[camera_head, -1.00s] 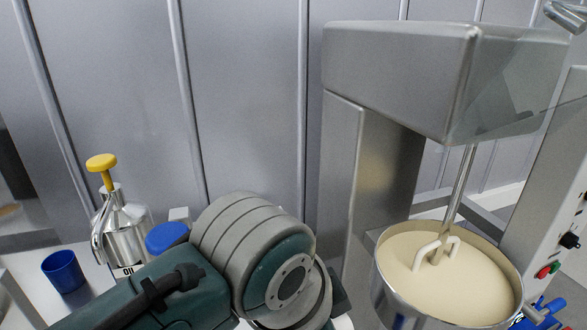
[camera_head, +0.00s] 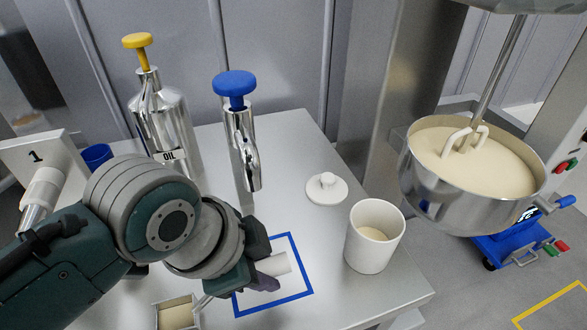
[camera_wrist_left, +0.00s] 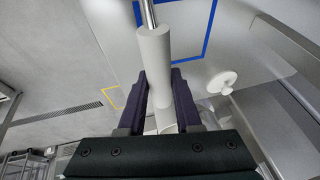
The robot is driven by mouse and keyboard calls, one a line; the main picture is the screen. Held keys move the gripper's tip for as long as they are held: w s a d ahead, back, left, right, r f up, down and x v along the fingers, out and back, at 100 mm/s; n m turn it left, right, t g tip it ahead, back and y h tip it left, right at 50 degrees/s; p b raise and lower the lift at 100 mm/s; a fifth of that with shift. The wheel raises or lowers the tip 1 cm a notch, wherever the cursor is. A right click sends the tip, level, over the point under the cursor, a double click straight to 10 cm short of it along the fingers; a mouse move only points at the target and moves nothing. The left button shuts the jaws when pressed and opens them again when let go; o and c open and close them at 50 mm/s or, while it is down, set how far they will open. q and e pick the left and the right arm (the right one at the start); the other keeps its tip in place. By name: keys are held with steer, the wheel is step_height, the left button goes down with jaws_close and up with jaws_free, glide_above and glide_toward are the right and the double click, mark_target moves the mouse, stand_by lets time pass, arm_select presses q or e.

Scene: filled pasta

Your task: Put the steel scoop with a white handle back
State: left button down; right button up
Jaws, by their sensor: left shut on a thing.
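My left gripper (camera_head: 262,272) is shut on the white handle (camera_head: 276,264) of the steel scoop, above or at a blue outlined square (camera_head: 308,278) on the table. A thin steel rod runs from the gripper to the scoop's boxy pan (camera_head: 176,314), at the lower picture edge, with pale beige material in it. In the left wrist view the white handle (camera_wrist_left: 154,52) lies between the fingers (camera_wrist_left: 160,90), and its steel rod runs out of the top. The pan is outside that view. I cannot tell whether the scoop touches the table. My right gripper is not in view.
A white canister (camera_head: 360,252) with beige contents stands right of the square, its white lid (camera_head: 327,189) lying behind. An oil bottle (camera_head: 165,125) and a blue-topped steel bottle (camera_head: 243,150) stand behind the gripper. A mixer bowl (camera_head: 470,212) is at right.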

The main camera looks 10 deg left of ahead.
arm_select(q)
steer(key=shift+f, duration=0.9)
steer(key=shift+f, duration=0.2)
steer(key=c, duration=0.6)
jaws_free()
steer(key=shift+r, duration=0.1)
steer(key=shift+s+a+r, duration=0.1)
steer(key=shift+s+r, duration=0.05)
steer(key=shift+r, duration=0.4)
steer(key=p+v, duration=0.3)
steer(key=v, duration=0.7)
steer(key=s+a+r+n+y, duration=0.2)
steer(key=s+a+n, duration=0.4)
steer(key=s+n, duration=0.4)
steer(key=shift+s+a+r+g, duration=0.25)
steer(key=shift+s+r, duration=0.3)
steer(key=shift+s, duration=0.35)
